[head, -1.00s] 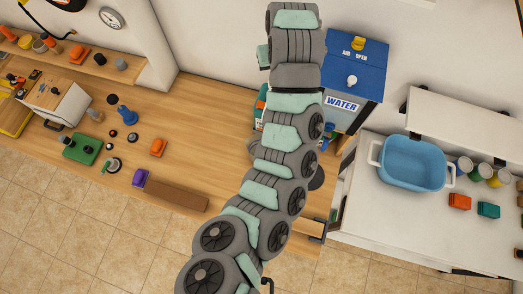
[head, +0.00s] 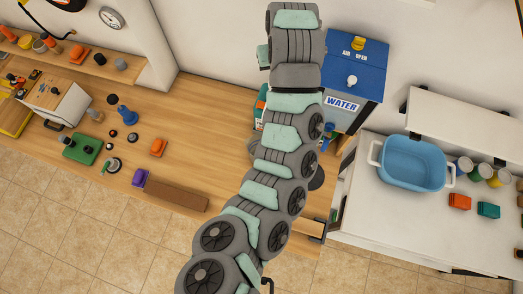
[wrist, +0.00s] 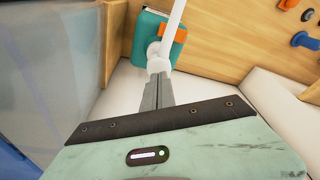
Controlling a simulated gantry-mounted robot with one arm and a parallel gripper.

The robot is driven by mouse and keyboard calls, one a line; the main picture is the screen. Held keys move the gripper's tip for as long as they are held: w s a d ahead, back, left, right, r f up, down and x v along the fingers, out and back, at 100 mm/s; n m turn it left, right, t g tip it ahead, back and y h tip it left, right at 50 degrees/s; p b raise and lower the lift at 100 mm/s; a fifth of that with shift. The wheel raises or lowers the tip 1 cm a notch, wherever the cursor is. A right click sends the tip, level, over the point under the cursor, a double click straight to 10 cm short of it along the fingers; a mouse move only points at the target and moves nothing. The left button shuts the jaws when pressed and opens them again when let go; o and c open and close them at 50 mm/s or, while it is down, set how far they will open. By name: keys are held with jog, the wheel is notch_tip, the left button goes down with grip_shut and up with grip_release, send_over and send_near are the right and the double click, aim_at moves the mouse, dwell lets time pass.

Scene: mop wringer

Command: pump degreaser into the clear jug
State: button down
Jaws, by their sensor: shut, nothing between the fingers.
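In the wrist view, a teal bottle (wrist: 148,30) with an orange patch stands below my fingers. A white pump head (wrist: 159,54) with a long white tube or spout (wrist: 175,18) sits over it. My gripper (wrist: 157,80) is shut and empty, its tips at or just short of the pump head; I cannot tell whether they touch. In the head view my arm hides the gripper and most of the bottle; a sliver of teal and orange (head: 260,104) shows left of the arm. A translucent grey surface (wrist: 45,60) fills the left of the wrist view; I cannot tell whether it is the clear jug.
A blue water tank (head: 345,80) stands right beside my arm. A blue basin (head: 413,165) sits on the white counter at right.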

jog(key=shift+f, duration=0.1)
jog(key=shift+f+b, duration=0.85)
jog(key=shift+f, duration=0.8)
jog(key=shift+r, duration=0.1)
jog(key=shift+r+p, duration=0.45)
jog(key=shift+r, duration=0.55)
jog(key=shift+r+p, duration=0.7)
jog(key=shift+p, duration=0.2)
jog(key=shift+f, duration=0.25)
